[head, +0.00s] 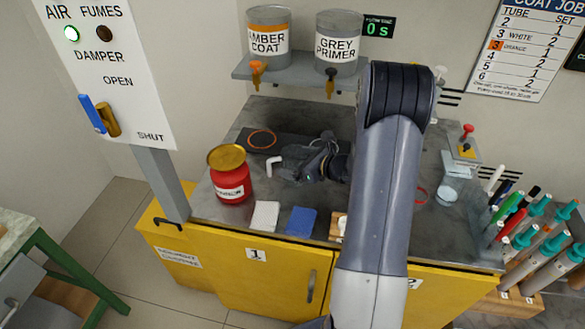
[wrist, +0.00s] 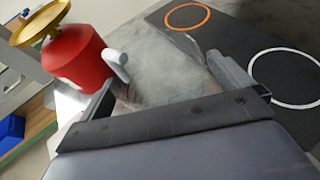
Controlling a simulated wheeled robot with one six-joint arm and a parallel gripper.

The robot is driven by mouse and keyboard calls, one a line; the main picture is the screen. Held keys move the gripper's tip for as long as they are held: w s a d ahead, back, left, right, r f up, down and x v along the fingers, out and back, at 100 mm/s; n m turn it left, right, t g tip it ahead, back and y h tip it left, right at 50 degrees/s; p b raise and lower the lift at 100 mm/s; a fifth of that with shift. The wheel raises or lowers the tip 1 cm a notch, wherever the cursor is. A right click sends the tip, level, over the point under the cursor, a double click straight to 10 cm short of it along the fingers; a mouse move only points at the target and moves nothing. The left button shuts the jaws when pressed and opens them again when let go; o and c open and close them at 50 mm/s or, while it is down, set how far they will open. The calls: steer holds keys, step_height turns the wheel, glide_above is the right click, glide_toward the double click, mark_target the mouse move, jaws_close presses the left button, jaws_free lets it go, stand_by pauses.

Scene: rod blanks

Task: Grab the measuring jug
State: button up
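The measuring jug looks clear and is hard to make out. Its white handle (wrist: 118,65) stands beside my left finger in the wrist view, and its faint see-through body (wrist: 165,82) lies between my fingers. In the head view the white handle (head: 274,162) shows just left of my gripper (head: 290,167), which hides most of the jug. My gripper is low over the bench, and in the wrist view (wrist: 163,72) its fingers are spread wide, one on each side of the jug. Whether either finger touches it cannot be told.
A red tin (head: 231,180) with a gold lid stands close left of my gripper. A dark mat (head: 288,143) with an orange ring lies behind. White (head: 265,216) and blue (head: 301,221) pads lie at the front edge. A clear vessel (head: 447,192) stands at right.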

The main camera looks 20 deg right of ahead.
steer(key=c, duration=0.9)
steer(key=shift+c, duration=0.2)
